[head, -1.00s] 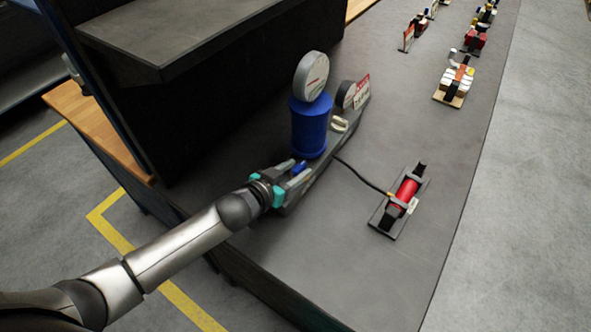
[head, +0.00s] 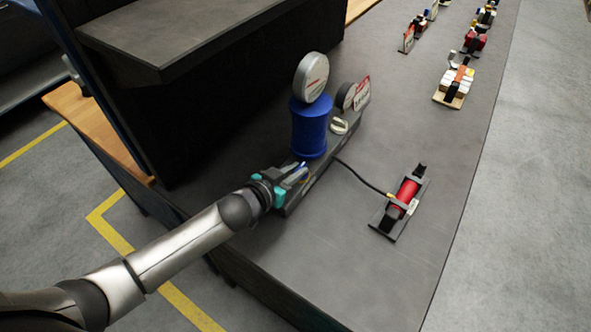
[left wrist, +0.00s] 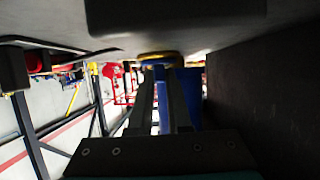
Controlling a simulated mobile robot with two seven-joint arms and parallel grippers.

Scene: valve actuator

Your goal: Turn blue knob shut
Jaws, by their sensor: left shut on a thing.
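The valve unit stands on the grey bench, with a blue cylinder (head: 309,128), a round grey gauge (head: 311,76) on top and a long dark base. My left gripper (head: 297,174) is at the near end of this base, shut on the blue knob (head: 303,165). Only a thin blue edge of the knob shows between the fingers, so its exact angle is hard to tell. In the left wrist view the fingers (left wrist: 163,105) point away from me with blue between and beside them. My right gripper is not in view.
A white knob (head: 339,126) and a second round gauge (head: 345,96) sit farther along the base. A black cable runs to a red cylinder (head: 406,192) on a dark plate at the right. A dark raised shelf (head: 180,45) stands at the back left.

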